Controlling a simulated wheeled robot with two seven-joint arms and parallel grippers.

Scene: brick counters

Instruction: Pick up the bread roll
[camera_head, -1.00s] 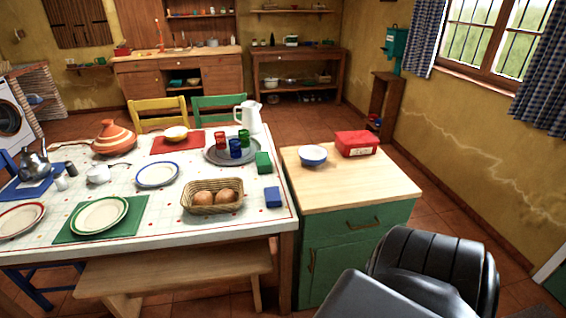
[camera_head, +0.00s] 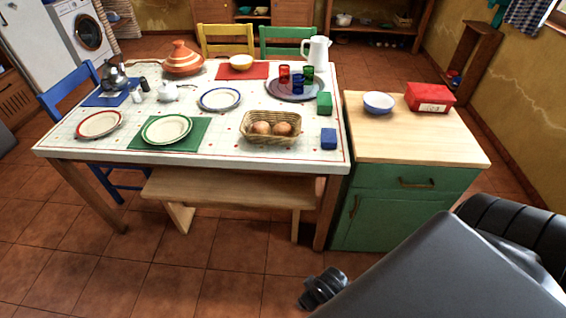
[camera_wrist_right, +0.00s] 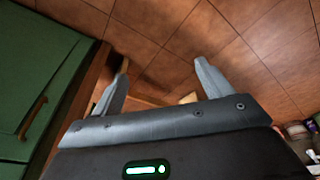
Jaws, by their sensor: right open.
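Two brown bread rolls, a left one (camera_head: 261,128) and a right one (camera_head: 282,129), lie side by side in a woven basket (camera_head: 268,140) near the front right of the white table. In the right wrist view, my right gripper (camera_wrist_right: 160,68) is open and empty, with its two grey fingers apart over the tiled floor. No roll shows in that view. In the head view my right arm fills the lower right, low in front of the green cabinet and well short of the basket. My left gripper is not in view.
A wooden bench (camera_head: 230,188) stands before the table (camera_head: 215,155). The green cabinet (camera_head: 410,205) stands right of it, also seen in the right wrist view (camera_wrist_right: 40,85). Blue (camera_head: 328,138) and green (camera_head: 324,103) blocks sit right of the basket. Tiled floor in front is clear.

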